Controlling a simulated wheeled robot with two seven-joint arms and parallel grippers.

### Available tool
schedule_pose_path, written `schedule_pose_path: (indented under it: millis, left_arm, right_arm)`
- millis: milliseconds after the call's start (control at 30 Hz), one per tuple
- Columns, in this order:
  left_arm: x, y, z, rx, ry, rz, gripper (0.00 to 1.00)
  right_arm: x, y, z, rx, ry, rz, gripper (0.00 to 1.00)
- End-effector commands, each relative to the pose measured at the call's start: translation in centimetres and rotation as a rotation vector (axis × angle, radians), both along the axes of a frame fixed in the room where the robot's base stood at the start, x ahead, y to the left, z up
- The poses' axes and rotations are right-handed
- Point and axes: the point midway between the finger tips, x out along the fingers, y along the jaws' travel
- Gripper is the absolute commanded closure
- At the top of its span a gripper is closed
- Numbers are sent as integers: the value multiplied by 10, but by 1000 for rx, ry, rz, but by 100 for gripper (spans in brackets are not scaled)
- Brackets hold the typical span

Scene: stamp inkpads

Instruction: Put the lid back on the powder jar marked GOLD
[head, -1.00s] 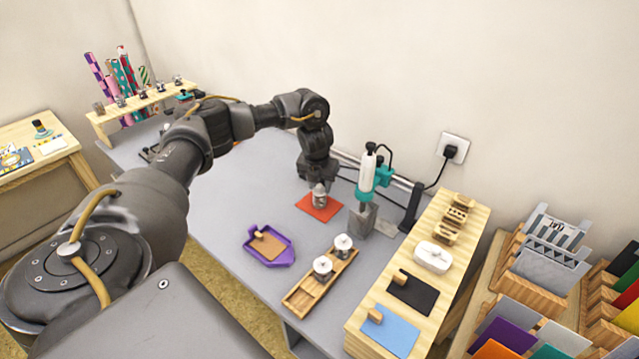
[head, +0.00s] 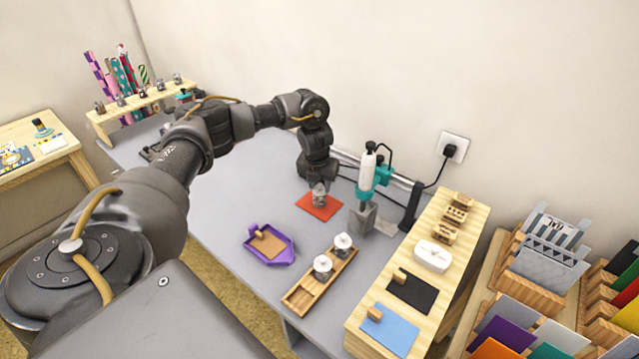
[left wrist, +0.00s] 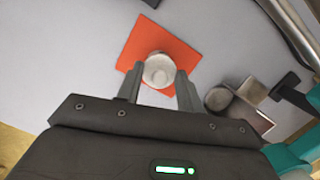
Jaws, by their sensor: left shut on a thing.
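A small grey jar (head: 319,199) stands on an orange-red mat (head: 332,211) in the middle of the table. My left gripper (head: 319,187) points down right at the top of this jar. In the left wrist view a round pale lid (left wrist: 159,70) lies between the two fingertips of the left gripper (left wrist: 158,85), over the orange mat. The gripper is shut on this lid. Whether the lid touches the jar's rim cannot be told. No GOLD marking is legible. My right gripper is not in view.
A wooden tray (head: 301,297) with two silver-topped jars stands nearer the front. A purple tray (head: 283,258) lies left of it. A teal tool on a stand (head: 366,176) rises close right of the mat. The grey table is clear left of the mat.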

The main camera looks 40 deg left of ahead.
Motion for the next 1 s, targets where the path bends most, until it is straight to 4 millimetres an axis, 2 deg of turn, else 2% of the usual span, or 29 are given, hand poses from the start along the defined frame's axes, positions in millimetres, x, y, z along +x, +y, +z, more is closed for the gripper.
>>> schedule_pose_path:
  millis: [800,833,1000]
  left_arm:
    - [0,0,-1,0,0,0,84]
    - [0,0,-1,0,0,0,59]
    - [0,0,-1,0,0,0,38]
  right_arm:
    - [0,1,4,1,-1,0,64]
    - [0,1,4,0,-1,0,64]
    - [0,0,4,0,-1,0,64]
